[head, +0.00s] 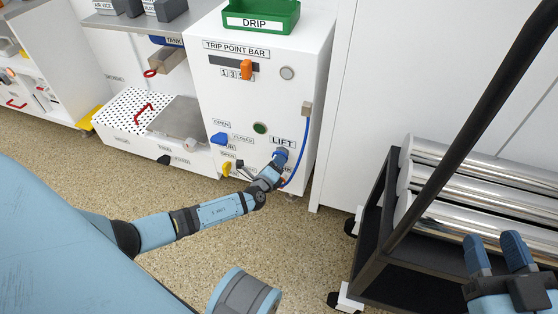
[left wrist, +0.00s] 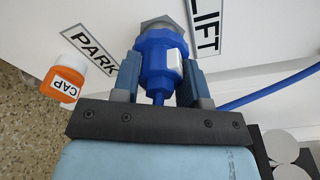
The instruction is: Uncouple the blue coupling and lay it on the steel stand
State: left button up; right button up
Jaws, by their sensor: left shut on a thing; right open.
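The blue coupling (left wrist: 156,62) sits against a grey hex fitting (left wrist: 158,24) on the panel, beside the LIFT label. In the head view the coupling (head: 281,153) shows small below that label. My left gripper (head: 275,163) is shut on the coupling; in the left wrist view its fingers (left wrist: 158,82) stand on either side of the coupling body. I see no clear gap between coupling and fitting. A blue hose (head: 304,150) runs beside it. My right gripper (head: 500,252) is open and empty at the lower right. I cannot pick out the steel stand for certain.
An orange cap (left wrist: 60,84) is near the PARK label. A blue lever (head: 218,139) and a yellow one (head: 227,169) are left of the coupling. A dark cart (head: 370,235) with silver rolls (head: 470,165) stands at the right. Open floor (head: 300,225) lies between.

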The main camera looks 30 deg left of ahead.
pick_arm(q)
jog(key=shift+s+d, duration=0.15)
jog(key=shift+s, duration=0.6)
pick_arm(e)
jog(key=shift+r, duration=0.2)
pick_arm(q)
jog(key=shift+s+d+p, duration=0.15)
jog(key=shift+s, duration=0.45)
jog(key=shift+s+d+p, duration=0.15)
jog(key=shift+s, duration=0.45)
pick_arm(e)
jog(key=shift+r, duration=0.1)
